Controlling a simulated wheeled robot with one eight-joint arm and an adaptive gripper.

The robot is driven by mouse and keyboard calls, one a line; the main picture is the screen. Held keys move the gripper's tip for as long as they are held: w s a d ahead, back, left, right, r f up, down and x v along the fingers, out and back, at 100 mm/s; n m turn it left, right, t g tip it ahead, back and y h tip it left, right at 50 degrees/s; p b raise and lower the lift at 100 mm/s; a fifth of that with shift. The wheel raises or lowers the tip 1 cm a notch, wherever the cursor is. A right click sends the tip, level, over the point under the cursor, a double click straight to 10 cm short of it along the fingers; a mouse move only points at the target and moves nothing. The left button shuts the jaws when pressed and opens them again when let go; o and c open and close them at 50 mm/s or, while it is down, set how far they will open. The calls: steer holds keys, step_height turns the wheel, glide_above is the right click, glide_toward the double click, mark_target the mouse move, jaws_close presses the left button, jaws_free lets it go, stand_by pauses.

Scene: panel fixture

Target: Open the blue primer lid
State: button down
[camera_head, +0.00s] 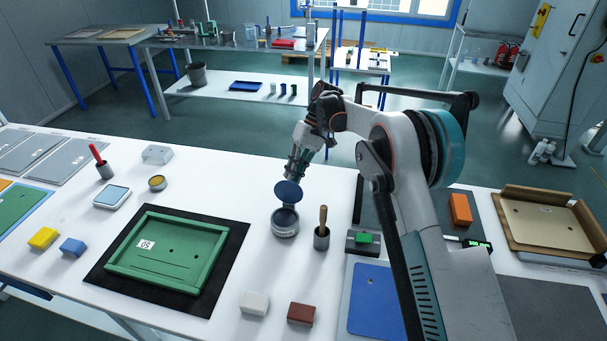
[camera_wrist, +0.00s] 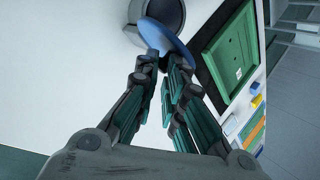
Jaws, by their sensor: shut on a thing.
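The blue primer lid (camera_head: 288,191) is a round blue disc above the open grey tin (camera_head: 285,223). The tin's dark inside shows below the lid. My gripper (camera_head: 293,178) is shut on the lid's far edge and holds it up over the back of the tin. In the wrist view the lid (camera_wrist: 165,42) is tilted, seen nearly on edge, between my fingertips (camera_wrist: 163,62), and covers part of the tin (camera_wrist: 165,12). Whether the lid still touches the tin's rim cannot be told.
A cup with a wooden-handled tool (camera_head: 322,238) stands close right of the tin. The green panel (camera_head: 168,252) lies on a dark mat to the left. White (camera_head: 254,304) and brown (camera_head: 301,313) blocks lie in front. The white table between tin and mat is clear.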

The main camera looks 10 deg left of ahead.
steer(key=shift+w+d+f+g, duration=0.1)
steer(key=shift+w+f+g, duration=0.1)
steer(key=shift+f, duration=0.35)
steer(key=shift+w+d+f+g, duration=0.1)
steer(key=shift+w+f+g, duration=0.1)
steer(key=shift+f, duration=0.3)
steer(key=shift+w+d+f+g, duration=0.1)
steer(key=shift+f+g, duration=0.1)
steer(key=shift+f, duration=0.35)
steer(key=c, duration=1.5)
jaws_free()
steer(key=shift+c, duration=0.2)
steer(key=shift+o, duration=0.3)
steer(key=shift+a+f, duration=0.3)
steer(key=shift+a, duration=0.2)
steer(key=shift+w+d+r, duration=0.1)
steer(key=shift+d+r, duration=0.05)
steer(key=shift+r, duration=0.1)
steer(key=shift+r, duration=0.2)
step_height(320, 180, up, 10)
